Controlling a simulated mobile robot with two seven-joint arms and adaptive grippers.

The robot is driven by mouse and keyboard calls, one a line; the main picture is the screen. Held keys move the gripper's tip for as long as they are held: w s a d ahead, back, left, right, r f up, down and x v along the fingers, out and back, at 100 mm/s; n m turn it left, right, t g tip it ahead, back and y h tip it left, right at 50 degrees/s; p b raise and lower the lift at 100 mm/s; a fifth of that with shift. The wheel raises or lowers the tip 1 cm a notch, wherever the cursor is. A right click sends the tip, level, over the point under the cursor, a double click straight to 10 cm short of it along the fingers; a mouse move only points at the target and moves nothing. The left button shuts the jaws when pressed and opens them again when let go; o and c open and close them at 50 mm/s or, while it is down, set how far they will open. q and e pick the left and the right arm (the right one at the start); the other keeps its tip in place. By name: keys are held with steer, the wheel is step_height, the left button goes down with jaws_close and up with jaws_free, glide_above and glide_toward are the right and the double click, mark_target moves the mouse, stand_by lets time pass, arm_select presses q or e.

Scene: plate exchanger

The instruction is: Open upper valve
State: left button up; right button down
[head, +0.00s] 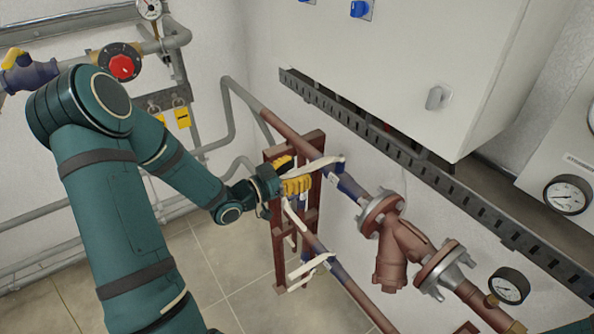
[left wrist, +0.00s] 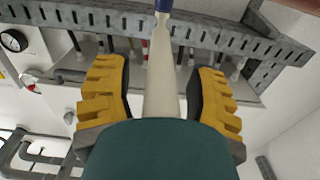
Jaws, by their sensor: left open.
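The upper valve has a blue body (head: 348,186) on the upper reddish-brown pipe and a long cream lever (head: 322,163) reaching left from it. My left gripper (head: 291,177) is at the lever's free end, its yellow fingers open. In the left wrist view the lever (left wrist: 162,80) runs lengthwise between the two spread fingers, with a visible gap on both sides, up to a blue end (left wrist: 163,5). My palm hides the lever's near end. A lower valve with a similar cream lever (head: 308,270) is below.
A reddish-brown frame (head: 281,240) stands just behind and below my left gripper. A slotted grey cable tray (head: 420,160) runs above the pipe under a white cabinet (head: 400,65). A flanged strainer (head: 398,250) is to the right. The tiled floor (head: 235,285) is clear.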

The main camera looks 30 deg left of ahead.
arm_select(q)
jaws_close()
steer(key=shift+d, duration=0.1)
stand_by(0.4)
steer(key=shift+d+b, duration=0.15)
steer(key=shift+b, duration=0.2)
